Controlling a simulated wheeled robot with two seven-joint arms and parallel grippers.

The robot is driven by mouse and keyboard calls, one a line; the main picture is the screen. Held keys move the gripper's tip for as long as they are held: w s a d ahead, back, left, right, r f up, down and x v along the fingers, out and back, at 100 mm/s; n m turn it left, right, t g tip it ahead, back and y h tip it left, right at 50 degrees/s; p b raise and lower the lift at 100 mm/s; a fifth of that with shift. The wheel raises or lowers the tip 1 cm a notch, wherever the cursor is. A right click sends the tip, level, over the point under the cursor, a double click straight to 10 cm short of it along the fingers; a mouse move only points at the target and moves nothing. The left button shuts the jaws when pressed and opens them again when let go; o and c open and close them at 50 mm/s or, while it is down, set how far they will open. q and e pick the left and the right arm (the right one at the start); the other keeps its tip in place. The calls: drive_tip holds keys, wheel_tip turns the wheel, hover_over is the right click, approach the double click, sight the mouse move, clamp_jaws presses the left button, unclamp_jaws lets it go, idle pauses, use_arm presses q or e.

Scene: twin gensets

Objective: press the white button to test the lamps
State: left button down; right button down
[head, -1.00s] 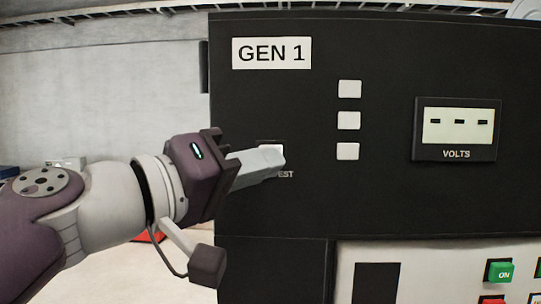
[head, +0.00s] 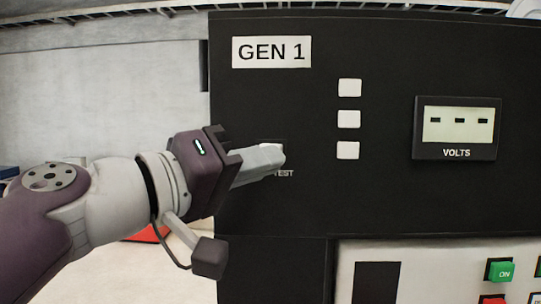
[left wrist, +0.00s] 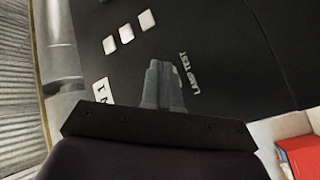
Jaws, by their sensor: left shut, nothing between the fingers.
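My left gripper (head: 280,155) is shut and empty, its fingertips at the black GEN 1 panel (head: 400,200) just above the "TEST" lettering. The fingers cover the white button in the head view, so I cannot tell whether it is pressed in. In the left wrist view the closed fingers (left wrist: 162,75) lie beside the "LAMP TEST" label (left wrist: 188,74), and the button is hidden there too. Three square lamps, top (head: 350,88), middle (head: 349,119) and bottom (head: 348,150), look pale white. My right gripper is not in view.
A VOLTS meter (head: 457,128) showing dashes sits right of the lamps. Below it, a lighter panel carries a green ON button (head: 500,271) and a red button (head: 492,300). The panel face between the fingers and lamps is clear.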

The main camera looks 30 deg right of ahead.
use_arm(q)
drive_tip(key=shift+w+d, duration=0.25)
drive_tip(key=shift+w, duration=0.15)
idle(0.8)
drive_tip(key=shift+s+a, duration=0.1)
drive_tip(key=shift+s, duration=0.05)
drive_tip(key=shift+s+a+b, duration=0.4)
drive_tip(key=shift+s+b, duration=0.1)
drive_tip(key=shift+s, duration=0.05)
drive_tip(key=shift+s, duration=0.1)
drive_tip(key=s+a, duration=0.1)
drive_tip(key=s+b, duration=0.1)
drive_tip(key=s+a+b, duration=0.1)
drive_tip(key=s, duration=0.1)
drive_tip(key=shift+a, duration=0.3)
